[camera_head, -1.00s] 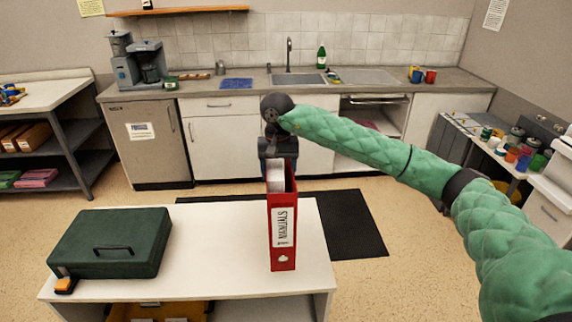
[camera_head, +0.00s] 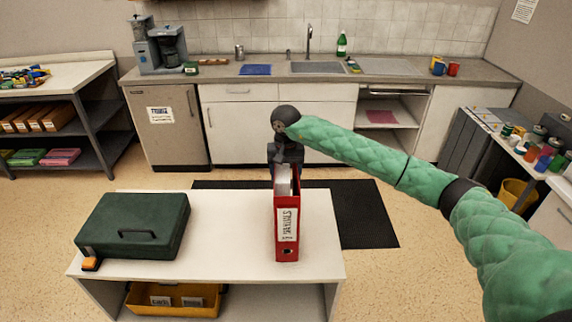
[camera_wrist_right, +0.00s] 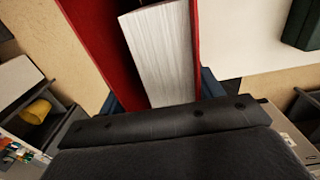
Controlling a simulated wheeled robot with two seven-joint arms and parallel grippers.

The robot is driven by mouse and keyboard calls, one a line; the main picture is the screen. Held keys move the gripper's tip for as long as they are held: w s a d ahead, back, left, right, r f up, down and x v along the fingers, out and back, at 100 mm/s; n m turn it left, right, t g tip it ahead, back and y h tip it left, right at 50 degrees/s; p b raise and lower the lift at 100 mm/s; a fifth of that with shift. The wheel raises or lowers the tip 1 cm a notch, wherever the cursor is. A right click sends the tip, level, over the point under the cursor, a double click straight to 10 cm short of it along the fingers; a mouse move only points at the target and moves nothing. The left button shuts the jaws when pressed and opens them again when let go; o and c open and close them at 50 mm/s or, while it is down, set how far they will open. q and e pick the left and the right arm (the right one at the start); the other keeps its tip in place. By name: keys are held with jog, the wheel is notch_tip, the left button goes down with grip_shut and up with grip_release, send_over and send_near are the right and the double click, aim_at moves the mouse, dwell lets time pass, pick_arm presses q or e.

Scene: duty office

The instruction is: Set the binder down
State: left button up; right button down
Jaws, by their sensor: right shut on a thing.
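The red binder (camera_head: 287,230) stands upright over the right part of the white low table (camera_head: 225,225), its labelled spine towards me. I cannot tell whether its base touches the tabletop. My right gripper (camera_head: 286,165) is shut on the binder from its far side; the fingers are mostly hidden behind it. In the right wrist view the binder's red cover (camera_wrist_right: 98,40) and white pages (camera_wrist_right: 160,50) fill the space in front of the gripper. My left gripper is not in view.
A dark green case (camera_head: 135,222) lies on the table's left, with a small orange-and-black item (camera_head: 90,264) at its corner. The tabletop between case and binder is clear. A yellow tray (camera_head: 172,300) sits on the shelf below. A counter with a sink (camera_head: 317,67) stands behind.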

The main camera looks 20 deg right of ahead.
jog(key=shift+f, duration=0.2)
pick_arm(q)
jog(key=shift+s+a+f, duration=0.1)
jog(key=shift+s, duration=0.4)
pick_arm(e)
jog(key=shift+f, duration=0.1)
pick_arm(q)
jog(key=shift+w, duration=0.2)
pick_arm(e)
jog(key=c, duration=0.6)
grip_release()
jog(key=shift+f, duration=0.15)
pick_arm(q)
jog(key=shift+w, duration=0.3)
pick_arm(e)
jog(key=o, duration=0.3)
jog(key=shift+s, duration=0.1)
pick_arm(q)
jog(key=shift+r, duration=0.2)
pick_arm(e)
jog(key=shift+o, duration=0.2)
